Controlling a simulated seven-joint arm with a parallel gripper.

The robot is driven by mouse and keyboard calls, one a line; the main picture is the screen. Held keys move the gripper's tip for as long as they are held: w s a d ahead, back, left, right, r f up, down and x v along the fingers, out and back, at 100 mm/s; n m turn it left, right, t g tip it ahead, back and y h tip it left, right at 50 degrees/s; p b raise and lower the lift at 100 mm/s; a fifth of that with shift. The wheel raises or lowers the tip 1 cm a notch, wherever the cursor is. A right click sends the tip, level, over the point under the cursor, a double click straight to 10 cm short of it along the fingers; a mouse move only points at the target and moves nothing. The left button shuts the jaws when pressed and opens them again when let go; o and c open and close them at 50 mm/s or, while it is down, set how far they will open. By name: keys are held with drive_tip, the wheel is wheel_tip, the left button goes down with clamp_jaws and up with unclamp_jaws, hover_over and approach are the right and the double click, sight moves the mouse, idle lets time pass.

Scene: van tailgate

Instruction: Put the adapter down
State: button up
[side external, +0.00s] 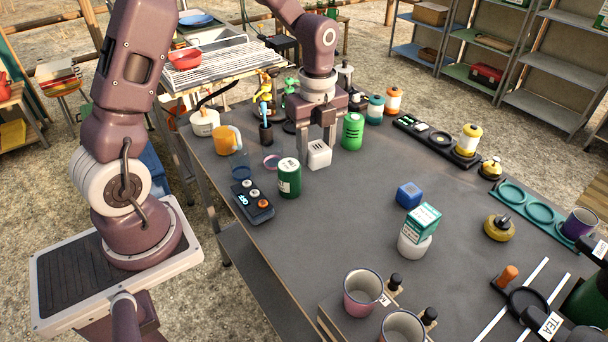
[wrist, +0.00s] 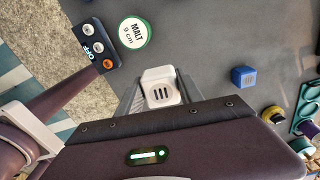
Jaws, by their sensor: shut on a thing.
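The adapter (side external: 319,157) is a small white block with dark slots. It also shows in the wrist view (wrist: 161,88), with its slotted face towards the camera. My gripper (side external: 318,152) points down over the grey table and is shut on the adapter, with one finger on each side of it. The adapter is at or very close to the table top; I cannot tell whether its underside touches. A green malt can (side external: 289,178) stands close by in front and to the left, and a bright green can (side external: 352,132) stands behind to the right.
A dark switch box (side external: 252,202) lies left of the malt can. A blue cube (side external: 409,195) and a teal-and-white box (side external: 420,222) on a white round container (side external: 413,245) are to the right. The table (side external: 345,205) is bare between the adapter and the blue cube.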

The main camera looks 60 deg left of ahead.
wheel_tip(320, 180, up, 5)
drive_tip(key=n, duration=0.2)
hover_over(288, 163)
wheel_tip(288, 163, down, 10)
drive_tip(key=shift+r, duration=0.15)
drive_tip(key=o, duration=1.4)
